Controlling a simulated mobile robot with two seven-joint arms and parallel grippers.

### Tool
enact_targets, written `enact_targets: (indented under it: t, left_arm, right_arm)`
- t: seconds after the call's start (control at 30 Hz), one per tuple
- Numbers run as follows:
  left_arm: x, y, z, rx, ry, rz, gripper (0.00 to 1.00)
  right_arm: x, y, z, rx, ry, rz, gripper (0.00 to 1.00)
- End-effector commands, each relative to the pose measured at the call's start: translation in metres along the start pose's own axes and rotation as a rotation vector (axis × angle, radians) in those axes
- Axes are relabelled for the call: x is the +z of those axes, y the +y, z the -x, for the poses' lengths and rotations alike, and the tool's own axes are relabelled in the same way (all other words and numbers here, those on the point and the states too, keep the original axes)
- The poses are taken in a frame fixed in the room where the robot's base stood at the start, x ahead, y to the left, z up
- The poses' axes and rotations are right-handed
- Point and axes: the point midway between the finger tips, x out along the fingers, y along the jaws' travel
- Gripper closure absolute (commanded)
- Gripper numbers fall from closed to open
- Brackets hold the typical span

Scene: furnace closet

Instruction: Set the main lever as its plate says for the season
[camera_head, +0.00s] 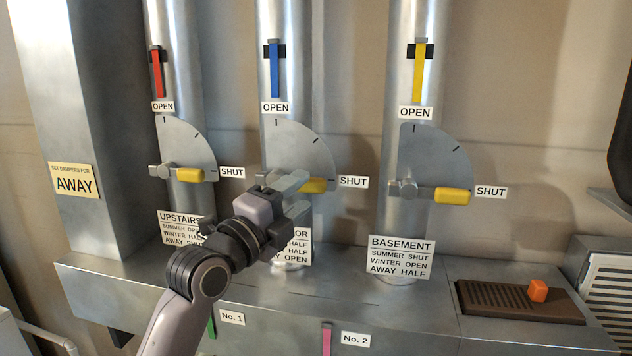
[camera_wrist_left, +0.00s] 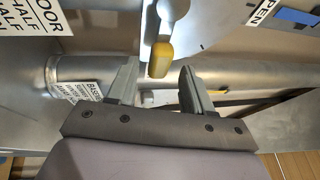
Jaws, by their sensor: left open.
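The middle duct's lever has a yellow handle (camera_head: 313,186) lying level at SHUT; the lever's hub is partly behind my gripper. Its plate (camera_head: 299,248) is half hidden by my arm; "OR", "HALF" and "OPEN" on the AWAY line show. A yellow sign (camera_head: 72,181) on the left duct reads "SET DAMPERS FOR AWAY". My left gripper (camera_head: 296,194) is open in front of the middle lever. In the left wrist view, the yellow handle (camera_wrist_left: 160,58) shows beyond and between the open fingertips (camera_wrist_left: 156,75); contact is not visible. My right gripper is not in view.
The upstairs lever (camera_head: 189,175) and basement lever (camera_head: 452,195) also lie at SHUT. Red (camera_head: 157,75), blue (camera_head: 274,70) and yellow (camera_head: 418,75) tabs hang above OPEN labels. An orange knob (camera_head: 538,290) sits on a brown grille at right.

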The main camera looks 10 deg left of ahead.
Motion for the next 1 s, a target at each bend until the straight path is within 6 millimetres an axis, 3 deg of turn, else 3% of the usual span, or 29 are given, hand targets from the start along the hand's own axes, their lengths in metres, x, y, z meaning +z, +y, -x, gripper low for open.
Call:
enact_targets:
  t: [0.33,0.77,0.9,0.93,1.0]
  left_arm:
    - [0.000,-0.001,-0.038,0.000,0.000,0.004,0.49]
    - [0.000,0.001,-0.044,0.000,-0.001,0.001,0.49]
    - [0.000,0.001,-0.043,0.000,-0.001,0.001,0.95]
    - [0.000,0.001,-0.043,0.000,-0.001,0.001,1.00]
    - [0.000,0.001,-0.043,0.001,-0.001,0.001,1.00]
  right_arm:
    - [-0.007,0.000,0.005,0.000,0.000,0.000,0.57]
    - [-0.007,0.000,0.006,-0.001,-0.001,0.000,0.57]
    - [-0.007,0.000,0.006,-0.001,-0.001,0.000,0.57]
    - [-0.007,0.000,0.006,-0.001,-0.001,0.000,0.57]
    - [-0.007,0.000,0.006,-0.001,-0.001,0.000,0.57]
